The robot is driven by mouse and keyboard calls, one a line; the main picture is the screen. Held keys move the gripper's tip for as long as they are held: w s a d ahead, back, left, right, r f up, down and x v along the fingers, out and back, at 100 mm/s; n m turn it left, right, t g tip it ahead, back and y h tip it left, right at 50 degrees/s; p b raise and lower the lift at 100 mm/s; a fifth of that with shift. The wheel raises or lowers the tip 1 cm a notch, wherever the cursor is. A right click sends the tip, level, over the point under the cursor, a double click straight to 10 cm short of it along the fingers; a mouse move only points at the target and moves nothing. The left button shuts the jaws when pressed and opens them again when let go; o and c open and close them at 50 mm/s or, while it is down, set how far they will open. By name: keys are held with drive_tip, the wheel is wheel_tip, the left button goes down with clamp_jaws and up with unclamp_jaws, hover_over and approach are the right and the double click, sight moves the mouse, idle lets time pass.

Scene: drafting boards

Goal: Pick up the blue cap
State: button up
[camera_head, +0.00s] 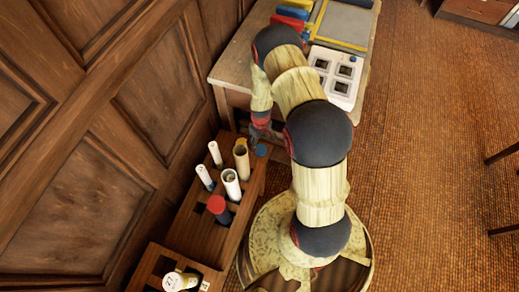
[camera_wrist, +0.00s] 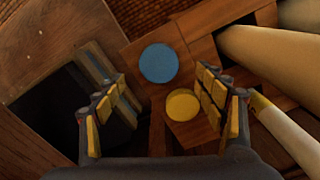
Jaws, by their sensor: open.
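The blue cap (camera_head: 262,150) sits at the far right end of the wooden rack in the head view. In the wrist view the blue cap (camera_wrist: 159,63) is a flat blue disc on brown wood, ahead of the fingers. My gripper (camera_head: 257,137) hangs just above and beside the cap in the head view. In the wrist view my gripper (camera_wrist: 167,110) is open, its two yellow-padded fingers wide apart with nothing held between them. A smaller yellow disc (camera_wrist: 183,105) shows between the fingers, nearer the right one.
The wooden rack (camera_head: 197,238) holds several upright tubes, including a red-capped one (camera_head: 218,209) and an open tan tube (camera_head: 241,160). Tubes also show right of my gripper in the wrist view. The table (camera_head: 228,72) bears a white tray (camera_head: 345,92). A panelled wall stands left.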

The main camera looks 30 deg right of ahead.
sight(261, 150)
drive_tip(key=f+b, duration=0.1)
drive_tip(key=f, duration=0.2)
drive_tip(key=f+b, duration=0.1)
drive_tip(key=f, duration=0.2)
drive_tip(key=shift+s+d+f+b, duration=0.15)
drive_tip(key=shift+s+f+b, duration=0.05)
drive_tip(key=shift+b, duration=0.15)
drive_tip(key=shift+c, duration=1.1)
drive_tip(key=c, duration=0.7)
